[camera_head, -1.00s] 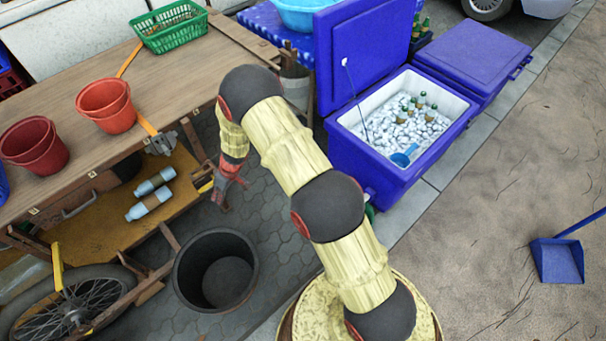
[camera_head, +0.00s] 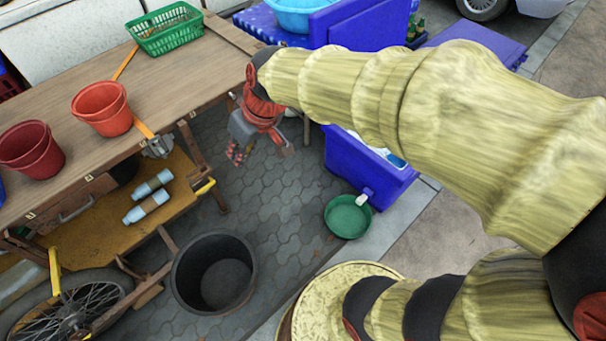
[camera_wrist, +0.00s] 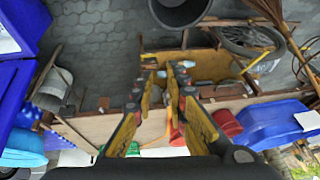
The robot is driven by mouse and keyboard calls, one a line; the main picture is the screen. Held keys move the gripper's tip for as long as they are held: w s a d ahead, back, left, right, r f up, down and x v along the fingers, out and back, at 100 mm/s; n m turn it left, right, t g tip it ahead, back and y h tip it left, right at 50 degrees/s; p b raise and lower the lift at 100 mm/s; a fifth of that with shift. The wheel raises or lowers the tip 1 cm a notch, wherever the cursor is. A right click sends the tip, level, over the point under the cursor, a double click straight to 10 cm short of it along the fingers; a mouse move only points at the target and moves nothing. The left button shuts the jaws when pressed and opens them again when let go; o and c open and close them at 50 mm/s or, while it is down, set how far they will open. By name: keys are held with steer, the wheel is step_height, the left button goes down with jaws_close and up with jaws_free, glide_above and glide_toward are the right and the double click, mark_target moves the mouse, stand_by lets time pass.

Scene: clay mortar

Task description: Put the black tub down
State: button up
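The black tub (camera_head: 213,272) stands upright on the paving in front of the cart, its mouth facing up. It looks empty inside. In the wrist view part of the tub (camera_wrist: 180,12) shows at the top edge. My gripper (camera_head: 262,152) hangs above the paving between the cart and the blue cooler, well apart from the tub and farther back. In the wrist view my gripper's (camera_wrist: 163,76) fingers stand apart with nothing held between them.
The wooden cart (camera_head: 165,95) carries two red buckets and a green basket (camera_head: 170,30). Its wheel (camera_head: 72,305) is left of the tub. A blue cooler (camera_head: 350,165) stands at the right, with a green basin (camera_head: 347,217) before it.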

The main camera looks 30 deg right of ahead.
steer(key=s+d+r+m+h, duration=0.1)
steer(key=s+d+r, duration=0.1)
steer(key=s, duration=0.5)
steer(key=s+d+r+m+t+h, duration=0.1)
steer(key=s+d+r+m, duration=0.1)
steer(key=s+d, duration=0.3)
steer(key=s, duration=0.3)
steer(key=shift+t+h, duration=0.3)
steer(key=shift+r, duration=0.1)
step_height(320, 180, up, 3)
steer(key=p, duration=0.3)
steer(key=shift+f, duration=0.25)
